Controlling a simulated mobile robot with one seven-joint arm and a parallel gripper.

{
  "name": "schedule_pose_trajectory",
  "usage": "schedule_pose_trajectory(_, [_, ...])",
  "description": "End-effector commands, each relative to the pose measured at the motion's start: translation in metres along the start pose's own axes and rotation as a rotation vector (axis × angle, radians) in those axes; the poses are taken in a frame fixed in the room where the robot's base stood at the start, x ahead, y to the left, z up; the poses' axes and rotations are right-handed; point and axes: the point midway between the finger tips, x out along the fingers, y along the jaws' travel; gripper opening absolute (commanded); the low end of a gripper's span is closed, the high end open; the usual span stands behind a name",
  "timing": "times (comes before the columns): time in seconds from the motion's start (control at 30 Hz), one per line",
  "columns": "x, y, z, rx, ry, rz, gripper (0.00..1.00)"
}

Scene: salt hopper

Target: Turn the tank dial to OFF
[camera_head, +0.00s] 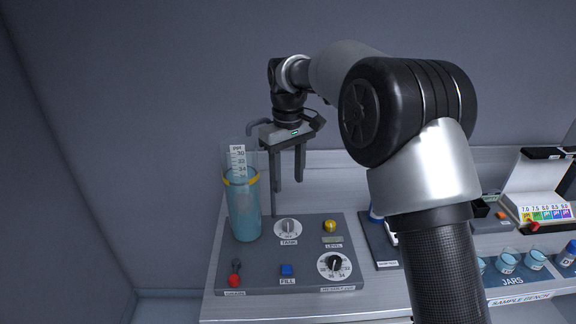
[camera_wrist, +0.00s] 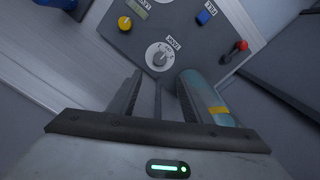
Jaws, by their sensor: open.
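The tank dial (camera_head: 288,227) is a light grey round knob on the dark control panel, above a label reading TANK. It also shows in the wrist view (camera_wrist: 159,56), beyond my fingertips, with small marks around it that are too small to read. My gripper (camera_head: 287,180) is open and empty, pointing down above and behind the panel. In the wrist view its two fingers (camera_wrist: 160,92) reach toward the dial without touching it. The clear tank (camera_head: 244,208) with blue liquid and a yellow band stands left of the dial, close beside my gripper.
The panel (camera_head: 255,273) also carries a yellow LEVEL knob (camera_head: 329,226), a black knob on a white scale (camera_head: 334,263), a blue FILL button (camera_head: 287,270) and a red lever (camera_head: 235,280). Jars (camera_head: 535,259) stand at right.

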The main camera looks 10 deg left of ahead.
Motion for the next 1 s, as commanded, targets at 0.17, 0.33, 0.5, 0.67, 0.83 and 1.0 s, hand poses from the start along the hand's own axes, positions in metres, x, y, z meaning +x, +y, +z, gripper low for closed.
schedule_pose_trajectory(0.17, [-0.023, 0.000, 0.000, 0.000, 0.000, 0.000, 0.45])
schedule_pose_trajectory(0.33, [-0.029, 0.000, 0.000, 0.000, -0.001, 0.000, 0.45])
schedule_pose_trajectory(0.5, [-0.029, 0.000, 0.000, 0.000, -0.001, 0.000, 0.45])
schedule_pose_trajectory(0.67, [-0.035, 0.002, 0.004, 0.008, 0.005, 0.004, 0.45])
schedule_pose_trajectory(0.83, [-0.079, 0.016, 0.042, 0.088, 0.051, 0.036, 0.45])
schedule_pose_trajectory(1.0, [-0.136, 0.029, 0.122, 0.244, 0.133, 0.088, 0.45])
